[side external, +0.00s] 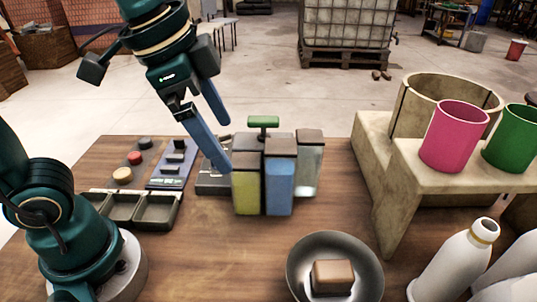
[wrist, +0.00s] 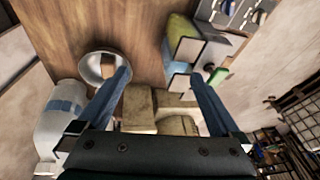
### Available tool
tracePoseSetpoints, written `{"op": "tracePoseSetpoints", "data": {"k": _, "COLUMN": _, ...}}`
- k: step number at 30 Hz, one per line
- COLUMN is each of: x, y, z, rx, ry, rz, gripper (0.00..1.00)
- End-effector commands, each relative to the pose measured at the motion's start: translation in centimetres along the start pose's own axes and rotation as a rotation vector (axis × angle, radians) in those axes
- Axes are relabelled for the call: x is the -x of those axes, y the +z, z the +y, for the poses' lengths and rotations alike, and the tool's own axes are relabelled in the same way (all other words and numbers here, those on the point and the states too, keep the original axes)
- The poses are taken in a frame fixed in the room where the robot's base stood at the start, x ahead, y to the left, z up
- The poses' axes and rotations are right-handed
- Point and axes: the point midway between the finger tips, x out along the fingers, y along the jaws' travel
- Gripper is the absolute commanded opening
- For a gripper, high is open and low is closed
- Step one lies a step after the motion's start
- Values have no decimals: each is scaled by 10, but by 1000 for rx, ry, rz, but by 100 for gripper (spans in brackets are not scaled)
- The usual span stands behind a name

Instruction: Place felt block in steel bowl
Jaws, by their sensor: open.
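The steel bowl (side external: 335,246) stands on the wooden table near the front edge of the side view, right of centre. A tan-brown block (side external: 333,276), which looks like the felt block, sits inside it. The bowl also shows at the upper left of the wrist view (wrist: 88,68), with the block (wrist: 109,66) partly visible in it. My gripper (side external: 226,146) is open and empty, raised at the upper left, near the coloured cartons and away from the bowl. Its two blue fingers are spread in the wrist view (wrist: 161,76).
Upright cartons (side external: 279,188) stand mid-table. A beige stand (side external: 400,170) at the right carries a pink cup (side external: 455,137) and a green cup (side external: 513,140). A white bottle (side external: 452,265) stands right of the bowl. A divided tray (side external: 125,208) lies at the left.

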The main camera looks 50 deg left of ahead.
Motion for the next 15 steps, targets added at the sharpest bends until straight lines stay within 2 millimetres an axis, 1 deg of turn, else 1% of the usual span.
{"op": "tracePoseSetpoints", "data": {"k": 1, "x": -1, "y": 17, "z": 0, "rx": 113, "ry": -24, "rz": 18, "gripper": 100}}
{"op": "tracePoseSetpoints", "data": {"k": 3, "x": -5, "y": 35, "z": 0, "rx": 262, "ry": -51, "rz": 43, "gripper": 100}}
{"op": "tracePoseSetpoints", "data": {"k": 6, "x": -13, "y": 57, "z": 3, "rx": 439, "ry": -80, "rz": 75, "gripper": 100}}
{"op": "tracePoseSetpoints", "data": {"k": 10, "x": -22, "y": 74, "z": 6, "rx": 587, "ry": -102, "rz": 104, "gripper": 100}}
{"op": "tracePoseSetpoints", "data": {"k": 15, "x": -26, "y": 81, "z": 7, "rx": 650, "ry": -110, "rz": 116, "gripper": 100}}
